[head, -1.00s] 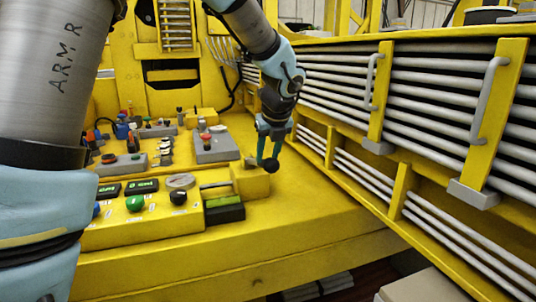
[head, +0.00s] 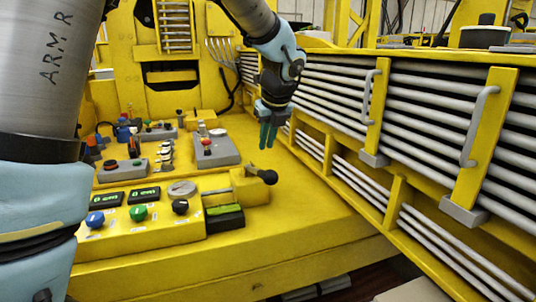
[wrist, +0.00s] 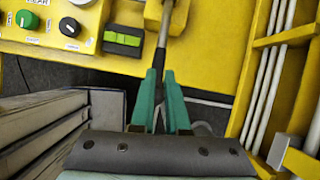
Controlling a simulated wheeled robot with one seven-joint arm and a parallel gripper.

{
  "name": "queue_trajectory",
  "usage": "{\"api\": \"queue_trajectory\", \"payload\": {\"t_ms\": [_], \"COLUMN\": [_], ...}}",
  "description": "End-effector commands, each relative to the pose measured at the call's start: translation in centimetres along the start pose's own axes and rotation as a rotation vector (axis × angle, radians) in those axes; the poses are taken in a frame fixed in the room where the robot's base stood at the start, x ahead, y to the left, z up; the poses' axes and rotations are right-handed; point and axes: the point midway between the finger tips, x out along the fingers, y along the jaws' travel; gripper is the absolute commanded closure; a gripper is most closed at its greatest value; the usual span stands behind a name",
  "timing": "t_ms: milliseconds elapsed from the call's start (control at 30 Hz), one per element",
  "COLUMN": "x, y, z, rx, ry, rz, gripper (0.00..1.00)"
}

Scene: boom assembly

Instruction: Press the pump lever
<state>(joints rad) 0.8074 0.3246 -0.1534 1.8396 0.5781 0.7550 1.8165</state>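The pump lever (head: 268,177) has a black knob and sticks out from a yellow block (head: 247,187) at the right end of the control panel. In the wrist view its grey rod (wrist: 164,28) runs down to the gap between my fingertips, where its end is partly hidden. My gripper (head: 268,146) has teal fingers close together with a thin gap. In the head view they hang above the knob, apart from it, holding nothing. The fingers also show in the wrist view (wrist: 161,78).
The panel left of the lever carries a blue knob (head: 95,219), a green knob (head: 138,213), a black knob (head: 180,207) and green displays. A railing of grey pipes (head: 330,100) closes the right side. The yellow deck (head: 310,205) right of the lever is clear.

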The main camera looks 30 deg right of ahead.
Motion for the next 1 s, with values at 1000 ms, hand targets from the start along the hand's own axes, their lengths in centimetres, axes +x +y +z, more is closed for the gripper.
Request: {"api": "queue_trajectory", "payload": {"t_ms": [1000], "x": [-2.5], "y": [-2.3], "z": [1.7], "rx": [-1.939], "ry": [-0.131], "rz": [0.058], "gripper": [1.0]}}
